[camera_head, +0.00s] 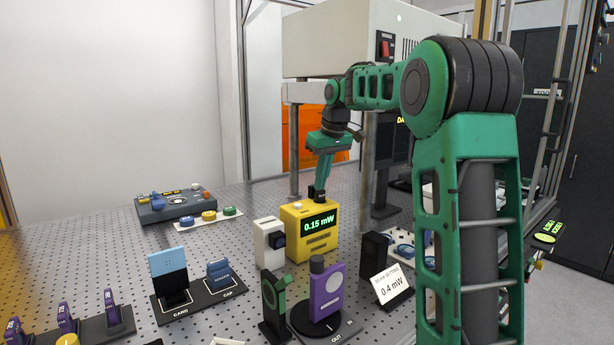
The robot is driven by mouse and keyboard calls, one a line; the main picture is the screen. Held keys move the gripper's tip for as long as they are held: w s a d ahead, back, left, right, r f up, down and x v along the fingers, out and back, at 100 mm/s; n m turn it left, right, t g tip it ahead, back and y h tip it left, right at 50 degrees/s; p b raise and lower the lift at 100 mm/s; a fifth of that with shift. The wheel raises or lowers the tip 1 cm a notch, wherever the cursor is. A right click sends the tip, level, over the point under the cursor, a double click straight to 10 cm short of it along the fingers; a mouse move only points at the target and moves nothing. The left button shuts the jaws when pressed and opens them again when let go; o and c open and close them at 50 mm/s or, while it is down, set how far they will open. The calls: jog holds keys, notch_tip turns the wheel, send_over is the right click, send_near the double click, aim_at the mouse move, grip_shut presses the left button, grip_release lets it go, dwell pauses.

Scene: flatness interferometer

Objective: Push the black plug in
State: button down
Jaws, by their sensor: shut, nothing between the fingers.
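The yellow power meter (318,244) stands on the perforated table with its green display reading 0.15 mW. A small black piece, likely the black plug (316,195), shows at the top of the meter, near its right side. My gripper (321,186) points down just above it, shut, with its tips at or very close to the black piece. I cannot tell whether they touch. How deep the plug sits is too small to tell. A pale round knob (296,205) is on the meter's top left.
A white block with a dark knob (266,244) stands left of the meter. The purple unit (325,290), a black post (374,256) and a 0.4 mW sign (393,286) stand in front. A grey control box (174,206) is back left.

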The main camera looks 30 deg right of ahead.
jog(key=shift+s+f, duration=0.2)
jog(key=shift+f, duration=0.3)
jog(key=shift+w+r, duration=0.15)
jog(key=shift+r, duration=0.35)
jog(key=w+v, duration=0.1)
jog(key=v, duration=1.2)
jog(key=shift+w+r, duration=0.15)
jog(key=shift+r, duration=0.35)
